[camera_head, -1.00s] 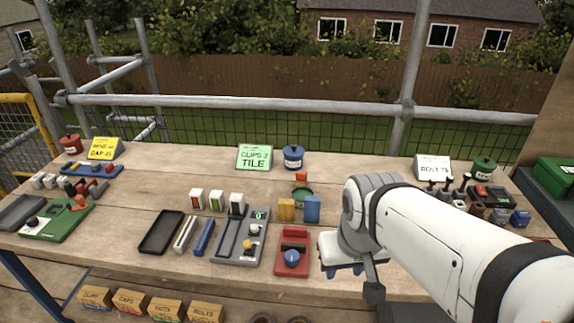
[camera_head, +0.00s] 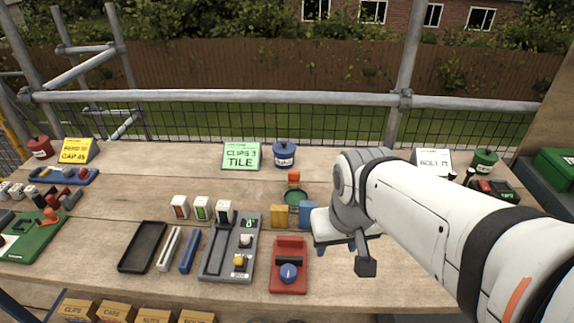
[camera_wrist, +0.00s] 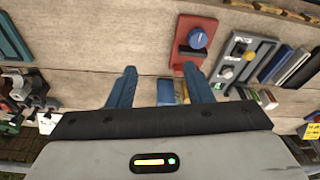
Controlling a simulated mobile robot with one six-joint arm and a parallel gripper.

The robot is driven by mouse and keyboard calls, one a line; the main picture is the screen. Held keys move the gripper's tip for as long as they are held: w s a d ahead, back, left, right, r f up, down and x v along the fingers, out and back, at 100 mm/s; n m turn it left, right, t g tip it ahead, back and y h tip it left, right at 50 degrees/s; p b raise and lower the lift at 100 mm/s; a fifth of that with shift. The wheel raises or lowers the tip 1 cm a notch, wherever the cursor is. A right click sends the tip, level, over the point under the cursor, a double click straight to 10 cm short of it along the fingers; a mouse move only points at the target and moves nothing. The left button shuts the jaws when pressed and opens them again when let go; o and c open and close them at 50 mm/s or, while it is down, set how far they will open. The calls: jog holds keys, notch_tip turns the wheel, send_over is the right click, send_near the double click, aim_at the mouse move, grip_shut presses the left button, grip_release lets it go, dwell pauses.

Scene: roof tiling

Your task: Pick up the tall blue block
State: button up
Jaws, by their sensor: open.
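The tall blue block (camera_head: 307,213) stands on the wooden bench beside a yellow block (camera_head: 280,216). My gripper (camera_head: 336,248) is just in front and to the right of it, and hides part of its right side in the head view. In the wrist view the blue block (camera_wrist: 166,92) shows beyond and between the two blue fingers of my gripper (camera_wrist: 160,70), with its near part cut off by the gripper body. The yellow block (camera_wrist: 181,94) is beside it, close to one finger. The jaws are open, with nothing between the tips.
A red device with a blue knob (camera_head: 289,270) lies in front of the blocks. A green round dish (camera_head: 297,195) with an orange piece is behind them. A grey panel (camera_head: 217,262) is to the left. Bare bench lies to the right, under my arm.

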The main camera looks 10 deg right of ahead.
jog(key=shift+o, duration=0.9)
jog(key=w+f+m+g, duration=0.1)
jog(key=w, duration=1.1)
jog(key=shift+f+p, duration=0.4)
jog(key=m+g, duration=0.1)
jog(key=g, duration=0.1)
send_over(307, 215)
jog(key=f, duration=0.7)
jog(key=shift+w+f+p, duration=0.3)
jog(key=shift+w+f, duration=0.2)
jog(key=shift+f, duration=0.05)
jog(key=shift+w+f, duration=0.15)
jog(key=shift+f, duration=0.5)
jog(key=f, duration=0.3)
jog(key=f+p, duration=0.1)
jog(key=f, duration=0.3)
jog(key=shift+d, duration=0.2)
jog(key=shift+c, duration=0.3)
jog(key=c, duration=0.7)
jog(key=shift+r, duration=0.1)
